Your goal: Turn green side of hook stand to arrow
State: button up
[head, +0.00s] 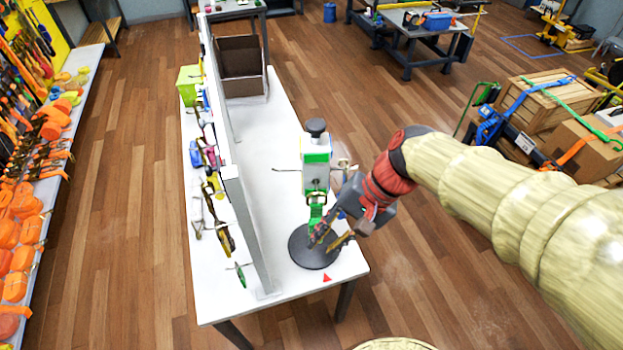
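The hook stand has a round dark base (303,252) on the white table, a white upright block (316,176) and a black knob (316,127) on top. Thin hooks stick out to its left and right. Green shows along the top of the block's near face, and a green strap-like piece (316,213) hangs below it. A small red arrow (326,277) lies on the table just in front of the base. My gripper (330,239) is just right of the stand's lower part, above the base, with its fingers apart. I cannot tell whether it touches the green piece.
A white upright panel (245,215) hung with straps and buckles runs along the table's left part. An open cardboard box (242,68) and a green bin (188,84) stand at the far end. The table (275,115) behind the stand is clear. Crates (545,105) stand at right.

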jog(key=w+a+r+n+p, duration=0.1)
jog(key=n+p, duration=0.1)
jog(key=w+a+r+n+p, duration=0.1)
jog(key=w+r+n+p, duration=0.1)
jog(key=n, duration=0.1)
jog(key=w+a+r+n+g+h+p, duration=0.1)
jog(key=w+r+n+p, duration=0.1)
jog(key=shift+w+a+r+n, duration=0.2)
jog(key=shift+w+a+n, duration=0.05)
jog(key=shift+a+n, duration=0.05)
jog(key=c, duration=0.4)
jog(key=w+n, duration=0.2)
jog(key=n, duration=0.2)
jog(key=w+r+n+p, duration=0.1)
jog(key=w+n, duration=0.2)
jog(key=n, duration=0.1)
jog(key=w+a+n+t+h, duration=0.1)
jog(key=w+n, duration=0.1)
jog(key=n, duration=0.2)
jog(key=shift+w+r, duration=0.2)
grip_shut()
notch_tip(320, 180, down, 9)
jog(key=d+n+p, duration=0.1)
jog(key=n+p, duration=0.2)
jog(key=p, duration=0.1)
jog(key=shift+w+r+n, duration=0.2)
jog(key=shift+n, duration=0.2)
